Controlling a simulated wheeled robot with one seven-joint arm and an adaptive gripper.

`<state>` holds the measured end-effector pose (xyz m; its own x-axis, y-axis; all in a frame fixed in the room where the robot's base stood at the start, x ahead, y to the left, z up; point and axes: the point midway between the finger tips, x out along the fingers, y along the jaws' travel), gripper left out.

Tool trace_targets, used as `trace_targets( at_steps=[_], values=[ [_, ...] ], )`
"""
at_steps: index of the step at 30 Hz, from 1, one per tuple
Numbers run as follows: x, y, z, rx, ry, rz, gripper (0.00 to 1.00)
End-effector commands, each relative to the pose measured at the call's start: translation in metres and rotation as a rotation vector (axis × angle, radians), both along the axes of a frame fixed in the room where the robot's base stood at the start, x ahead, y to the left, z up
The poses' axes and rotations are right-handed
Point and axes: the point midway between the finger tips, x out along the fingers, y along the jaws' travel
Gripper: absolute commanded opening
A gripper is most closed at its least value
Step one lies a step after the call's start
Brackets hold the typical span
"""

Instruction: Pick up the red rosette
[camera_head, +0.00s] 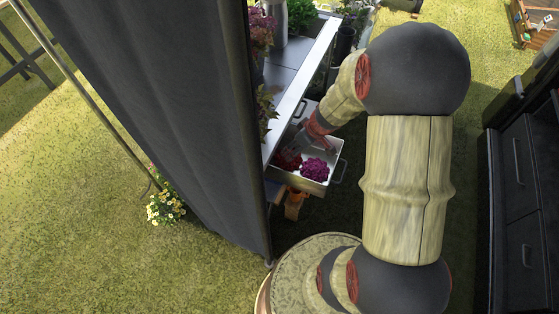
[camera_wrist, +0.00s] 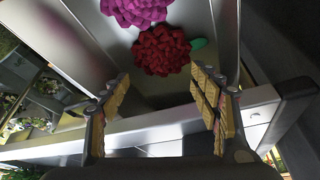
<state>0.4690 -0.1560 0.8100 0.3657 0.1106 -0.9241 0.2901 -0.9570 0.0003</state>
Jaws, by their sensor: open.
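The red rosette (camera_wrist: 162,51) lies inside a metal tray (camera_wrist: 215,50), with a green bit at its right side. In the head view, the red rosette (camera_head: 290,162) is partly hidden by my gripper (camera_head: 298,149). In the wrist view, my gripper (camera_wrist: 162,95) is open and empty. Its two padded fingers are spread wide, and the red rosette shows beyond their tips, centred between them. The fingers look apart from the rosette.
A magenta rosette (camera_wrist: 138,10) lies beside the red one; it also shows in the head view (camera_head: 314,169). The tray's front wall crosses below the fingers. A dark curtain (camera_head: 165,80) hangs further left.

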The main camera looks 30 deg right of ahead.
Motion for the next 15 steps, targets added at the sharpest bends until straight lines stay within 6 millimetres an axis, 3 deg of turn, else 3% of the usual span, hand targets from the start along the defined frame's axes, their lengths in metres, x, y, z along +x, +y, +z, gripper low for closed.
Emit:
trace_targets(
  at_steps=[15],
  values=[
    [0.021,0.012,-0.059,0.001,0.0,0.002,0.62]
  ],
)
